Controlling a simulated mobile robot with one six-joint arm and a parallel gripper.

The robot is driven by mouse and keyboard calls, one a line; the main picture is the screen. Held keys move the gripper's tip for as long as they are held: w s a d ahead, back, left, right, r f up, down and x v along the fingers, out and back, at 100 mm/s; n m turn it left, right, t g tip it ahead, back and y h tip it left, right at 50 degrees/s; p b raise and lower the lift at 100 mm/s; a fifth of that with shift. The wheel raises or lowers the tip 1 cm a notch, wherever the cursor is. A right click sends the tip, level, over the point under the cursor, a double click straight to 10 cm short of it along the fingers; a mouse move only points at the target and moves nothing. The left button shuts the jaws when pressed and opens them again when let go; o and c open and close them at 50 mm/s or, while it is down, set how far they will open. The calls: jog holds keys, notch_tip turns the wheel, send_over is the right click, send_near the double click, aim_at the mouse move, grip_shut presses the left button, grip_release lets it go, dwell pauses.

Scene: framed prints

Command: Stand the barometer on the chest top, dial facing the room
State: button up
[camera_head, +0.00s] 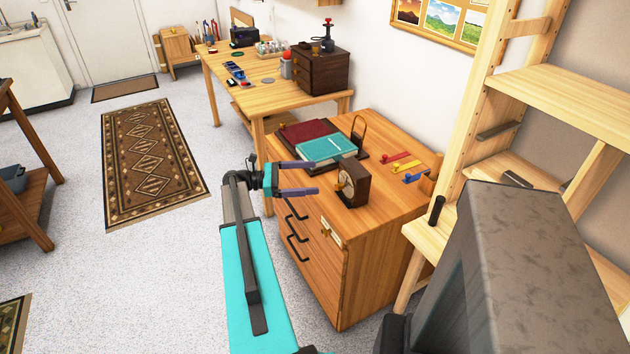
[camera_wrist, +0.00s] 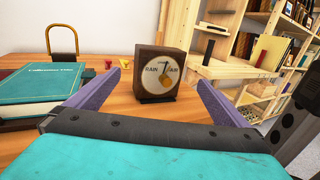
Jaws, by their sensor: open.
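The barometer (camera_head: 352,183) is a dark brown wooden block with a round pale dial. It stands upright on the wooden chest top (camera_head: 385,203), near the front edge. In the wrist view the barometer (camera_wrist: 161,73) shows its dial, marked RAIN and AIR, facing my gripper. My gripper (camera_head: 317,178) has purple fingers, spread open and empty, a little to the left of the barometer in the head view. In the wrist view the open fingers (camera_wrist: 158,88) lie to either side of the barometer and nearer the camera, with a gap before it.
A teal book (camera_head: 326,148) and a dark red book (camera_head: 303,131) lie behind the barometer, beside a metal loop bookend (camera_head: 358,135). Red, yellow and blue small items (camera_head: 404,166) lie at the back right. A tall wooden shelf (camera_head: 478,150) stands to the right.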

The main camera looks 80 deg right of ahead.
jog(key=shift+w, duration=0.1)
dwell(0.7)
jog(key=shift+a, duration=0.1)
jog(key=w+a+f+t, duration=0.3)
jog(key=w+a+f, duration=0.3)
jog(key=a+f, duration=0.35)
jog(key=w+a+f+t, duration=0.3)
jog(key=w+a+f, duration=0.2)
jog(key=a+f, duration=0.4)
jog(key=w+a+f+t, duration=0.3)
jog(key=w+a+f, duration=0.3)
jog(key=a+f, duration=0.3)
jog(key=s+a+f+m+t+y, duration=0.1)
jog(key=a+f, duration=0.3)
jog(key=a, duration=0.9)
jog(key=s+a+f+m+y, duration=0.1)
jog(key=s+a+f+y, duration=0.2)
jog(key=a, duration=1.1)
jog(key=s+a+f+m+t+y, duration=0.1)
jog(key=s+a+f, duration=0.2)
jog(key=a, duration=1)
notch_tip(320, 180, down, 2)
jog(key=shift+a+m+t+y, duration=0.3)
jog(key=shift+m+y, duration=0.1)
